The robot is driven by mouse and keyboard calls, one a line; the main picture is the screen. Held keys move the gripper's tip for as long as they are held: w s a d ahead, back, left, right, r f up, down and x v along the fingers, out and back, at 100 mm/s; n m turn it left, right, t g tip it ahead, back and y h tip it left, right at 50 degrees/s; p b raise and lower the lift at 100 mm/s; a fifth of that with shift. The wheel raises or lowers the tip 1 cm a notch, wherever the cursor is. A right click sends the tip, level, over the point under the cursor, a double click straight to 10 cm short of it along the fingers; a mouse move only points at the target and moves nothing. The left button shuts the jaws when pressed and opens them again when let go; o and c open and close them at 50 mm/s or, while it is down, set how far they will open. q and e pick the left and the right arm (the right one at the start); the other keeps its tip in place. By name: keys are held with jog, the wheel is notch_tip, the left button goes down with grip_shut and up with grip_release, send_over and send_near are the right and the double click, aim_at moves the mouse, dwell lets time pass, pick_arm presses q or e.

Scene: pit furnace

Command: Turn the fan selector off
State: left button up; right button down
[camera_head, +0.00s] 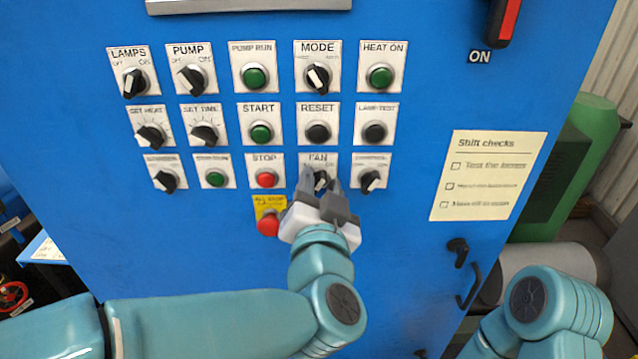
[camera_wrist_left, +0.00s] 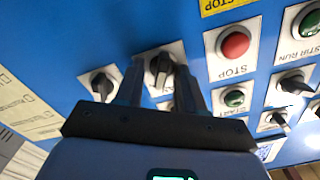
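The fan selector (camera_head: 321,180) is a black rotary knob on a white plate labelled FAN, in the bottom row of the blue panel. It also shows in the left wrist view (camera_wrist_left: 160,69). My left gripper (camera_head: 323,180) is at this knob, with one finger on each side of it. In the left wrist view my left gripper (camera_wrist_left: 160,88) is open, with gaps between the fingers and the knob. The fingers partly hide the plate and its markings, so the knob's exact setting cannot be told. My right arm shows at the lower right; its gripper is out of view.
The red STOP button (camera_head: 265,180) sits just left of the fan selector, and another black selector (camera_head: 370,181) just right. The red all-stop button (camera_head: 268,223) is below left, near my gripper. A shift checks sheet (camera_head: 486,176) is on the right.

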pick_arm(q)
jog(key=shift+s, duration=0.2)
jog(key=shift+a, duration=0.1)
grip_shut()
jog(key=shift+n, duration=0.3)
jog(key=shift+w+b, duration=0.1)
jog(key=shift+b, duration=0.2)
jog(key=n+b, duration=0.2)
jog(key=n, duration=0.3)
jog(key=shift+b, duration=0.3)
jog(key=n+b, duration=0.3)
jog(key=n, duration=0.3)
jog(key=shift+a, duration=0.1)
jog(key=shift+n, duration=0.3)
